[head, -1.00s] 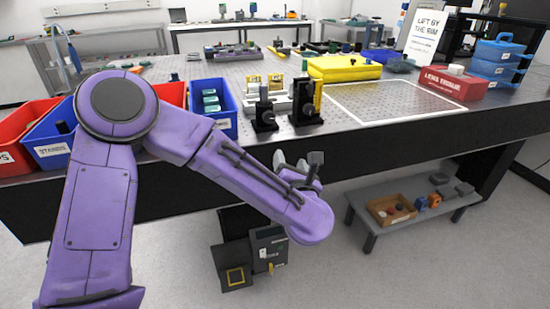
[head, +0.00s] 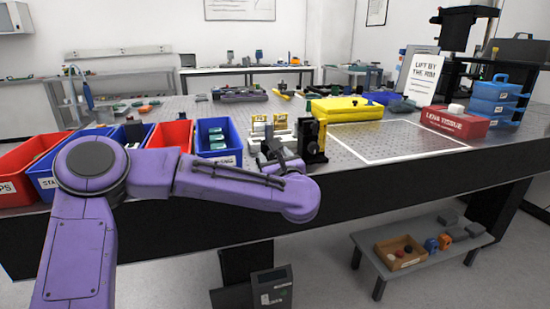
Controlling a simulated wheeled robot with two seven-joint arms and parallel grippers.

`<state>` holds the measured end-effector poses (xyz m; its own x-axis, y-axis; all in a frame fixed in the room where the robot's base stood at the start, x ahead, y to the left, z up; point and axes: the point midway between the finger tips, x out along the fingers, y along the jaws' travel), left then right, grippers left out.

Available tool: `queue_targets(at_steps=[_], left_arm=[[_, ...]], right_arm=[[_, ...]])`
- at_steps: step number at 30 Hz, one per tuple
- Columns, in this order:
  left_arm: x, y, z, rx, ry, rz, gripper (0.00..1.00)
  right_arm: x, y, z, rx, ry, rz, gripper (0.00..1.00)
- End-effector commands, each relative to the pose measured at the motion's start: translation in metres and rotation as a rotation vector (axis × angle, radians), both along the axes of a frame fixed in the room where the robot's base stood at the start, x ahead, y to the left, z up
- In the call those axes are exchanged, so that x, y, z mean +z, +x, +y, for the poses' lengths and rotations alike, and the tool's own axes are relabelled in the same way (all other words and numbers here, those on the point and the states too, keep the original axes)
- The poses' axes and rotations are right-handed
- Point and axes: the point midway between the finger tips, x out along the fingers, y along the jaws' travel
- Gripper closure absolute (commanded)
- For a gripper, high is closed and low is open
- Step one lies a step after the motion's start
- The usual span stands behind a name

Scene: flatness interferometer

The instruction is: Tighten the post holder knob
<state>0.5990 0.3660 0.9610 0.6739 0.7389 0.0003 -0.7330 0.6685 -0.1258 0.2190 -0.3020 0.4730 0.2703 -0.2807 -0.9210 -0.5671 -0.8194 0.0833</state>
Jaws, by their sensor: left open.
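My left gripper (head: 273,151) is at the front edge of the optical table, its arm reaching in from the left. It is open, and its grey fingers point up and away from me. It overlaps the area of the smaller black post mount, which is mostly hidden behind it. A taller black mount (head: 312,141) with a yellow-edged upright stands just right of the gripper. The post holder knob cannot be made out, and I cannot tell whether the fingers touch anything. My right gripper is not in view.
Blue and red bins (head: 219,140) line the table's left front. A yellow case (head: 347,109) stands behind a white-outlined clear area (head: 400,140). A red lens tissue box (head: 447,122) and blue stacked cases (head: 497,102) are at right. A low shelf (head: 420,252) stands below.

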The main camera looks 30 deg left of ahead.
Motion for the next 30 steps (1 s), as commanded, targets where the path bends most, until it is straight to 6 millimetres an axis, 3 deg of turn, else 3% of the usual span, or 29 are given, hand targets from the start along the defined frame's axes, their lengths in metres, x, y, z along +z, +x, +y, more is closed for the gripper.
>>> queue_targets(at_steps=[2,7,8,20,30], left_arm=[[-0.0003,-0.0001,-0.0002,0.0,0.0,0.0,0.41],[-0.0003,-0.0003,-0.0004,0.0,0.001,0.001,0.93],[-0.0003,-0.0003,-0.0004,0.0,0.001,0.001,0.97],[0.0001,-0.0005,-0.0006,0.0,0.042,0.051,0.97],[0.0016,-0.0007,-0.0007,-0.001,0.214,0.249,0.97]], right_arm=[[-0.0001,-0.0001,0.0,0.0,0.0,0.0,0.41],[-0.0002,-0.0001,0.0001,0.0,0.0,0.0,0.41],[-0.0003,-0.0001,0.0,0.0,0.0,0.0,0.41],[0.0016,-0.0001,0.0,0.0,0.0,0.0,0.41],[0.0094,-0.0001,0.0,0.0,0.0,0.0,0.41]])
